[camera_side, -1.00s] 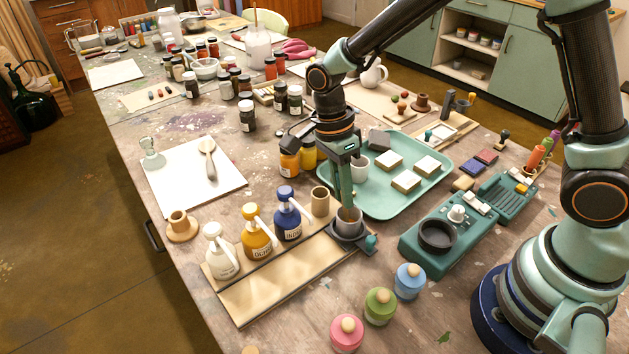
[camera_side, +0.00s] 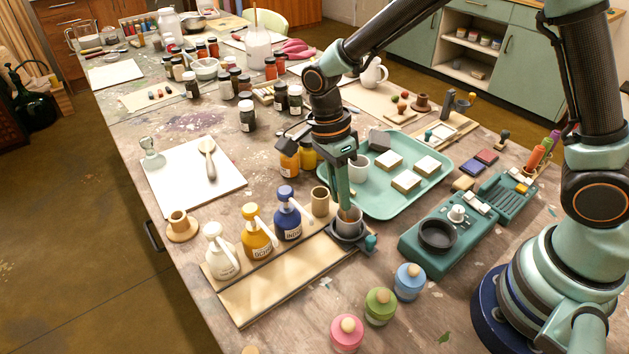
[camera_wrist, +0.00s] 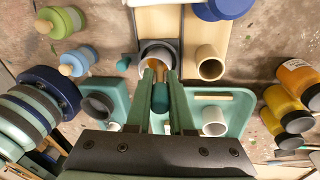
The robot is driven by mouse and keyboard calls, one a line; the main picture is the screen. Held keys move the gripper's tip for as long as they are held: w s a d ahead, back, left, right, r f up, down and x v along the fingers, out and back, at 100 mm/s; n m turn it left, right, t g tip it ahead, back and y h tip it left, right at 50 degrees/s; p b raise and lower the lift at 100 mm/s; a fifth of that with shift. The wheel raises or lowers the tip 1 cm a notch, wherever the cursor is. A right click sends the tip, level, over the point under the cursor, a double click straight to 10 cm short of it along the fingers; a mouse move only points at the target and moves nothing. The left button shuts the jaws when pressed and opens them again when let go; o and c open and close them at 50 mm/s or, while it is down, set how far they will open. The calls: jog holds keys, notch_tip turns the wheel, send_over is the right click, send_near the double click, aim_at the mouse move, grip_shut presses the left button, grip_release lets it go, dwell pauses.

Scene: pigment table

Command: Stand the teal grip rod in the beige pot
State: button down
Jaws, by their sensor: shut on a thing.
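My gripper (camera_wrist: 161,88) is shut on the teal grip rod (camera_wrist: 160,98), which shows between the fingers in the wrist view. The rod's brown lower end (camera_side: 348,213) is at the mouth of a grey cup (camera_side: 357,226) and looks to be inside it; its depth is hidden. The cup sits in a dark holder with a teal knob. The beige pot (camera_side: 320,202) stands upright just left of the grey cup. It also shows in the wrist view (camera_wrist: 211,53), with a dark open mouth. In the side view my gripper is above the grey cup, beside the pot.
White, ochre and blue bottles (camera_side: 288,218) stand in a row on a wooden board (camera_side: 263,296) left of the pot. A teal tray (camera_side: 385,207) with a white cup and blocks lies behind. A teal device (camera_side: 425,262) and lidded jars (camera_side: 380,306) are to the right and front.

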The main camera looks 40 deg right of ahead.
jog(key=shift+w, duration=0.1)
notch_tip(320, 180, up, 24)
jog(key=w+n+t, duration=0.1)
jog(key=w+n, duration=0.2)
jog(key=n, duration=0.8)
jog(key=w+n+t, duration=0.1)
jog(key=w+n, duration=0.2)
jog(key=n, duration=0.9)
jog(key=shift+y, duration=0.4)
jog(key=f, duration=2.5)
jog(key=shift+d, duration=0.25)
jog(key=shift+f, duration=0.15)
jog(key=c, duration=0.8)
grip_release()
